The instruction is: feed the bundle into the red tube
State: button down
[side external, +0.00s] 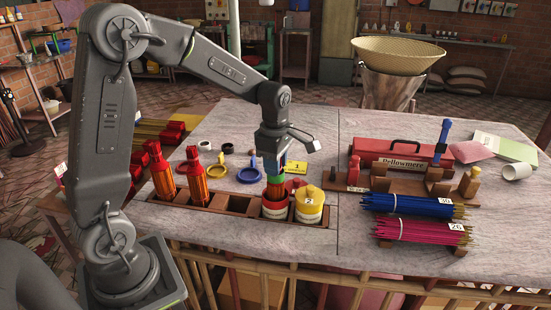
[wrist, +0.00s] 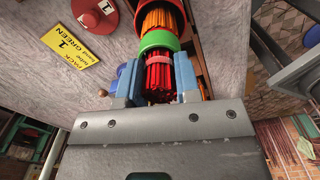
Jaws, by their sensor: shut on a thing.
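My gripper (side external: 273,155) is shut on the bundle (side external: 276,190), which hangs down and looks upright. In the wrist view, the blue fingers (wrist: 155,85) press on both sides of the bundle's red sticks (wrist: 158,78). A pinkish band and a green ring (wrist: 159,40) circle it, with an orange-red part beyond. In the side view, its lower end is at the red rim of the red tube (side external: 275,211), which has a white label. I cannot tell how deep it sits, if it is inside.
A yellow-topped container (side external: 309,204) stands close to the right of the red tube. A yellow sign (side external: 296,168) lies behind. Blue and pink bundles (side external: 420,205) lie right.

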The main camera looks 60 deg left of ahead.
jog(key=shift+f, duration=2.3)
jog(key=c, duration=0.8)
grip_release()
jog(key=shift+o, duration=0.2)
jog(key=shift+r, duration=4.05)
